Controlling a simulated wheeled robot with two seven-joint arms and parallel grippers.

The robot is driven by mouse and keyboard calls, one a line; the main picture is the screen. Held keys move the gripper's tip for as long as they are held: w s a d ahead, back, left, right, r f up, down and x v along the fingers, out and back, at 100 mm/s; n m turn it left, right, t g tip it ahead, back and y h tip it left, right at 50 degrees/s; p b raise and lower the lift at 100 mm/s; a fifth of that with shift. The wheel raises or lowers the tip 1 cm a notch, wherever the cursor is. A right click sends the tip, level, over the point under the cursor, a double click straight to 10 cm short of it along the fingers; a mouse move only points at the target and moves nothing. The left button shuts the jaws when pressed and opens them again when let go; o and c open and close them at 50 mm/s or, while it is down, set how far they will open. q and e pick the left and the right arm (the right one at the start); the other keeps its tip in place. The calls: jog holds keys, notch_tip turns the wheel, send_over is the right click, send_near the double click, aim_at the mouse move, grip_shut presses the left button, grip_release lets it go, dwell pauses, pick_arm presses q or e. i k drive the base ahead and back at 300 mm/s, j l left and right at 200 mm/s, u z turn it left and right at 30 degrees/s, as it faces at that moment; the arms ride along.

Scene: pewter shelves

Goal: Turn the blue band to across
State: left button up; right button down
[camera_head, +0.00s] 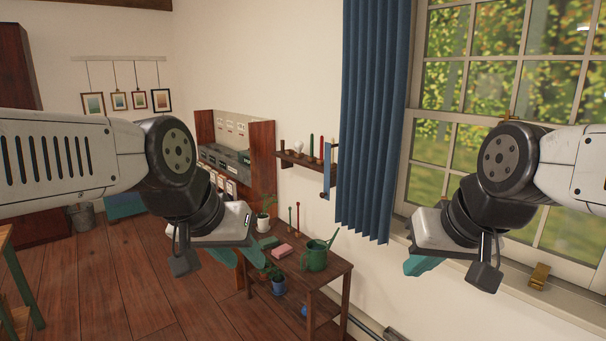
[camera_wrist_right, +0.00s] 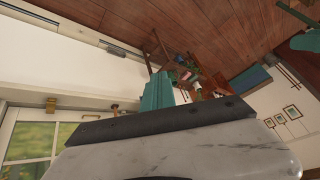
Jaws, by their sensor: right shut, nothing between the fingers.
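A narrow upright blue strip (camera_head: 327,165) at the right end of a small wall shelf looks like the blue band; its exact fixing is too small to tell. My left gripper (camera_head: 248,262) hangs at left centre, in front of the low table and apart from the strip; whether its teal fingers are open or shut is unclear. My right gripper (camera_head: 423,265) is in front of the window, right of the strip and apart from it. Its teal fingers also show in the right wrist view (camera_wrist_right: 156,92), shut and empty.
The wall shelf (camera_head: 298,159) holds several small upright items. A blue curtain (camera_head: 375,120) hangs beside it, left of the window. Below stands a wooden table (camera_head: 325,275) with a green watering can (camera_head: 314,257), a pink block (camera_head: 283,251) and plants.

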aim_at(326, 194)
jog(key=i+l+u, duration=0.1)
jog(key=i+u, duration=0.2)
jog(key=i, duration=0.85)
jog(key=l+u, duration=0.1)
jog(key=u, duration=0.25)
jog(key=i+l+u, duration=0.1)
jog(key=u, duration=0.25)
jog(key=l+u, duration=0.15)
jog(key=u, duration=0.2)
jog(key=l, duration=0.35)
